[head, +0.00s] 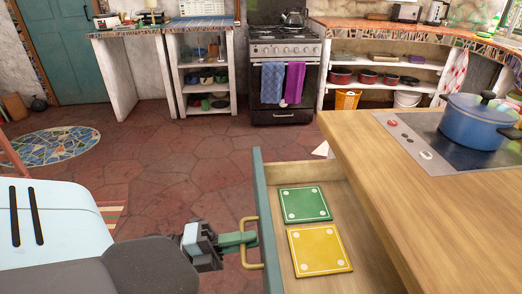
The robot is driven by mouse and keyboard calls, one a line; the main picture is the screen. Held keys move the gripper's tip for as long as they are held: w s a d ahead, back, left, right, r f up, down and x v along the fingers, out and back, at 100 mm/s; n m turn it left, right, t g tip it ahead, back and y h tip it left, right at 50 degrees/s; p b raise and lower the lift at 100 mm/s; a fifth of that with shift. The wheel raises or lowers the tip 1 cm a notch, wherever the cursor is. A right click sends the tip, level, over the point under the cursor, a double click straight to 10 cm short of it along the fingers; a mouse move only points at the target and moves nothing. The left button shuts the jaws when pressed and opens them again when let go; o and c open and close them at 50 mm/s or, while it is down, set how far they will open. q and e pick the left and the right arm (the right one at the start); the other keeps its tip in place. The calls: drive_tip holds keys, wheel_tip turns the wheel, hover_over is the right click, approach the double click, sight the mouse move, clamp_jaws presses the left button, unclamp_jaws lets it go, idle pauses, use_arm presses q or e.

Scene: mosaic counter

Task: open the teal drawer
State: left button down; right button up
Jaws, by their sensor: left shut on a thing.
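The teal drawer (262,205) stands open from the wooden counter on the right. Its teal front panel faces left, and its inside shows from above. A brass bar handle (244,264) sticks out from the front panel. My left gripper (246,240) comes in from the left and is shut on the handle. A green square (304,204) and a yellow square (320,250), each with pale corner dots, lie flat inside the drawer. My right gripper is not in view.
The wooden counter (420,220) fills the right side, with a cooktop and a blue pot (474,122) on it. A stove (284,75) and shelves stand at the back. The tiled floor (165,150) between is mostly clear.

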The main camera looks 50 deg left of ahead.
use_arm(q)
drive_tip(key=shift+s+a, duration=0.15)
drive_tip(key=shift+a, duration=0.05)
drive_tip(key=c, duration=1.9)
unclamp_jaws()
drive_tip(key=v, duration=0.7)
drive_tip(key=shift+s+a+b, duration=0.2)
drive_tip(key=shift+s+b, duration=0.1)
drive_tip(key=shift+s, duration=0.05)
